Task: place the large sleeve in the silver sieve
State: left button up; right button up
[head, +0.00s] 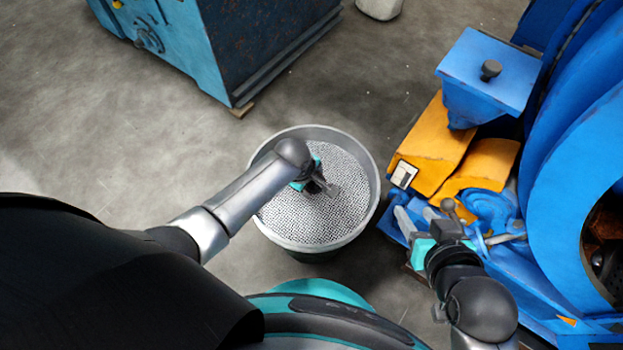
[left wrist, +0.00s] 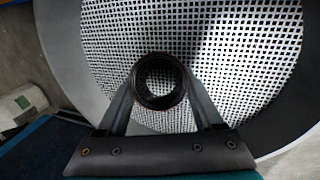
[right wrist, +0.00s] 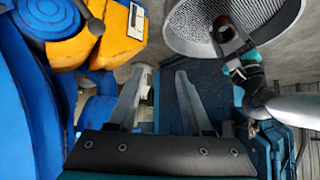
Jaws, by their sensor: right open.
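The silver sieve (head: 287,232) is a round bucket-like container with a perforated mesh floor, in the middle of the head view. The mesh also fills much of the left wrist view (left wrist: 225,75). My left gripper (head: 324,186) is over the sieve, inside its rim outline. It is shut on a dark round sleeve (left wrist: 158,103), with one finger on each side. Mesh shows through the sleeve's hole. The sleeve also shows in the right wrist view (right wrist: 222,24). I cannot tell whether it touches the mesh. My right gripper (head: 414,215) is open and empty, right of the sieve.
Another blue machine (head: 255,45) stands at the back left. Grey floor is clear around the sieve's left and back.

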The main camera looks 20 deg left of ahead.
pick_arm(q)
jog(key=o, duration=0.5)
jog(key=shift+c, duration=0.2)
jog(key=shift+r, duration=0.15)
jog(key=shift+s+r+p, duration=0.15)
jog(key=shift+r+p, duration=0.3)
jog(key=shift+p+v, duration=0.75)
jog(key=shift+v, duration=0.3)
jog(key=shift+r, duration=0.3)
pick_arm(e)
jog(key=s+d+g+h, duration=0.2)
jog(key=s+d+g, duration=0.2)
jog(key=s+d, duration=0.1)
pick_arm(q)
jog(key=p+v, duration=0.6)
jog(key=v, duration=0.2)
jog(key=shift+s, duration=0.15)
pick_arm(e)
notch_tip(320, 180, down, 11)
jog(key=s+g, duration=0.2)
jog(key=shift+d+f+h, duration=0.2)
jog(key=shift+d+h, duration=0.05)
jog(key=shift+h, duration=0.05)
